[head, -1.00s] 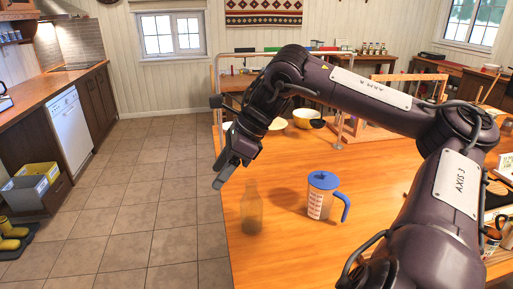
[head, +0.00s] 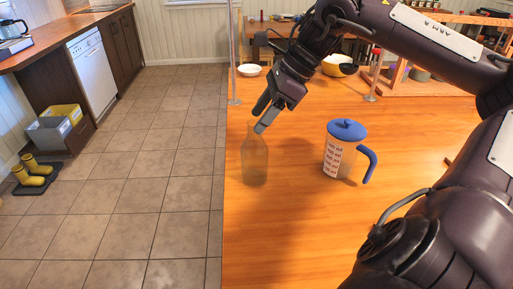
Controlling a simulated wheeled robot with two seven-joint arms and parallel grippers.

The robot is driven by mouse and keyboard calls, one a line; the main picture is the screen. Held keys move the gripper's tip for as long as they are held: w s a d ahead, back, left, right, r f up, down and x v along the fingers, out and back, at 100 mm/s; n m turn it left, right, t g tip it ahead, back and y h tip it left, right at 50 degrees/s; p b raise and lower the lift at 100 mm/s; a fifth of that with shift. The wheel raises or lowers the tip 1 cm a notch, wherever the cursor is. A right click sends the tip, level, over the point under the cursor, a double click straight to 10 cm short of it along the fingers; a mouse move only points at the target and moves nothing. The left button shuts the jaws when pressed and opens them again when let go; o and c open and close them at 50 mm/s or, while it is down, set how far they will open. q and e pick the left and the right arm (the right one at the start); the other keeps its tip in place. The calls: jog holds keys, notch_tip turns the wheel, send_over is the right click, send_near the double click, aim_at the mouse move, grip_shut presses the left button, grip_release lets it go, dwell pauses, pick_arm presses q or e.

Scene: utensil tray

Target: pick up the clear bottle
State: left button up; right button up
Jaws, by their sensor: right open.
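The clear bottle (head: 255,162) stands upright on the wooden table near its left edge. It is see-through with a brownish tint and a narrow neck. My right gripper (head: 262,116) is open, with its two dark fingers just above the bottle's neck, pointing down and to the left. In the picture one fingertip overlaps the top of the neck; I cannot tell whether it touches. My left gripper is not in view.
A jug (head: 341,150) with a blue lid and handle stands right of the bottle. A white bowl (head: 249,70) and a yellow bowl (head: 338,66) sit farther back. The table (head: 300,235) is clear in front of the bottle. Tiled floor lies left of its edge.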

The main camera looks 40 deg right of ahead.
aim_at(249, 132)
jog(key=p+x, duration=0.1)
jog(key=x, duration=0.4)
jog(key=shift+a+f, duration=0.1)
jog(key=shift+a, duration=0.05)
jog(key=shift+s, duration=0.1)
jog(key=shift+c, duration=0.4)
grip_shut()
